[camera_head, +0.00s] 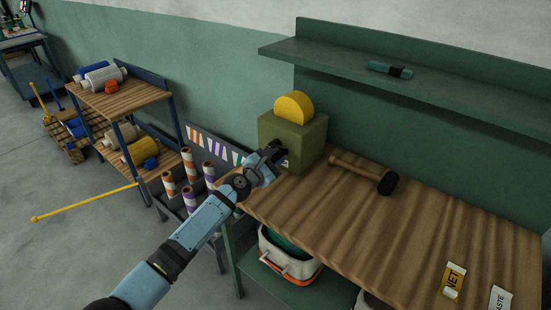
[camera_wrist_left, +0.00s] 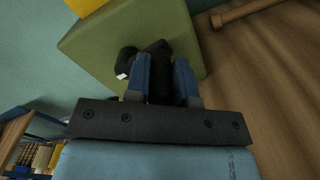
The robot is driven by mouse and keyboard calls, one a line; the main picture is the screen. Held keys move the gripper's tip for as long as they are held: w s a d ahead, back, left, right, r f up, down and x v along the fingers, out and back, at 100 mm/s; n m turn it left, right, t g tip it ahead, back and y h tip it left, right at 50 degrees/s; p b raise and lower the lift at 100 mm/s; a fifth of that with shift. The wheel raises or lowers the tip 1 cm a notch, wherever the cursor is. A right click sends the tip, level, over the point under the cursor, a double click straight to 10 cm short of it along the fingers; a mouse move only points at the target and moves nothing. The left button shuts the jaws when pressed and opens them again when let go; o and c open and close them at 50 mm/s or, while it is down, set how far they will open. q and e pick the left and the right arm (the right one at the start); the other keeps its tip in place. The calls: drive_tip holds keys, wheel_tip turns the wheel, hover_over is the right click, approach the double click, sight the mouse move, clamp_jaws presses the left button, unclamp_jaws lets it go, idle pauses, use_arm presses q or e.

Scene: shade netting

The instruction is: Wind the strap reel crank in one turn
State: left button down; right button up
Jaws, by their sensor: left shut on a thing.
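The strap reel is an olive-green box (camera_head: 300,138) with a yellow disc (camera_head: 294,105) rising from its top. It stands at the back left of the wooden bench. The black crank (camera_wrist_left: 158,58) is on the face of the box towards me. My left gripper (camera_head: 274,158) reaches in from the left. In the left wrist view, the blue fingers of my left gripper (camera_wrist_left: 162,82) are shut on the dark crank handle. The fingers hide much of the handle. My right gripper is not in view.
A mallet (camera_head: 362,173) lies on the bench (camera_head: 400,225) right of the box. A shelf (camera_head: 400,75) with a teal cylinder (camera_head: 390,69) hangs above. A rack of striped rolls (camera_head: 190,185) stands left. Bins (camera_head: 290,258) sit below. The bench's middle is clear.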

use_arm(q)
drive_tip(key=m+b, duration=0.1)
drive_tip(key=f+m+b, duration=0.1)
drive_tip(key=m, duration=0.1)
drive_tip(key=shift+f, duration=0.3)
drive_tip(key=shift+f+m+b, duration=0.3)
drive_tip(key=shift+m+b, duration=0.55)
drive_tip(key=shift+m, duration=0.15)
drive_tip(key=c, duration=1)
unclamp_jaws()
drive_tip(key=shift+a, duration=0.1)
drive_tip(key=p+v, duration=0.2)
drive_tip(key=v, duration=1.1)
drive_tip(key=shift+s+a, duration=0.2)
drive_tip(key=shift+s, duration=0.15)
